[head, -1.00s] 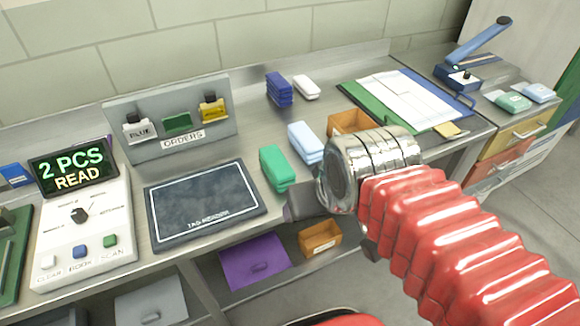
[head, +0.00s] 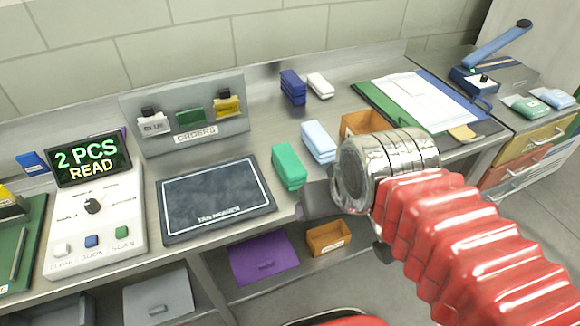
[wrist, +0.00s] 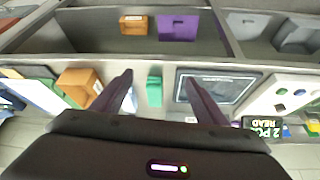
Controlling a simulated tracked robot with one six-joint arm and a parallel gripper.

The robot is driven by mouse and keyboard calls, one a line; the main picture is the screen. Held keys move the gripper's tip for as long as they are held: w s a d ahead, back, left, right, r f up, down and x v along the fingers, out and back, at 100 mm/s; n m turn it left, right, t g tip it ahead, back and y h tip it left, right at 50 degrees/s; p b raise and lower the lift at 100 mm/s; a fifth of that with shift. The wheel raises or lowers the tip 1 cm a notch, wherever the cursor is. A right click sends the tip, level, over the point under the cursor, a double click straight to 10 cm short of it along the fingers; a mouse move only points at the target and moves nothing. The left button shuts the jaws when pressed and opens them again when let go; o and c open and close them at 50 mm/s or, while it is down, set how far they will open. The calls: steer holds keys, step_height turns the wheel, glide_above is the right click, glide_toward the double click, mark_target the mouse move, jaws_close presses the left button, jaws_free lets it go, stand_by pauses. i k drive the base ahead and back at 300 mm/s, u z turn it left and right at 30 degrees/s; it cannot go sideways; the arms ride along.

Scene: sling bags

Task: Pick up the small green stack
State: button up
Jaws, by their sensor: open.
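The small green stack (head: 288,166) stands on the steel bench, just right of the dark tag reader pad (head: 216,200). In the wrist view the green stack (wrist: 154,91) lies between my two spread fingers, with clear gaps on both sides. My gripper (head: 312,200) is at the bench's front edge, just in front and to the right of the stack in the head view. In the wrist view my gripper (wrist: 157,77) is open and empty. My wrist hides part of the fingers in the head view.
A light blue stack (head: 318,142) stands close behind and right of the green one. An orange bin (head: 362,124) is further right. Dark blue (head: 293,87) and white (head: 320,85) stacks stand at the back.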

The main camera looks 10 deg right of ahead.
mark_target(292, 173)
steer(key=k, duration=1.3)
steer(key=u, duration=0.25)
steer(key=i, duration=0.6)
steer(key=u, duration=0.8)
steer(key=i, duration=0.55)
steer(key=u, duration=0.25)
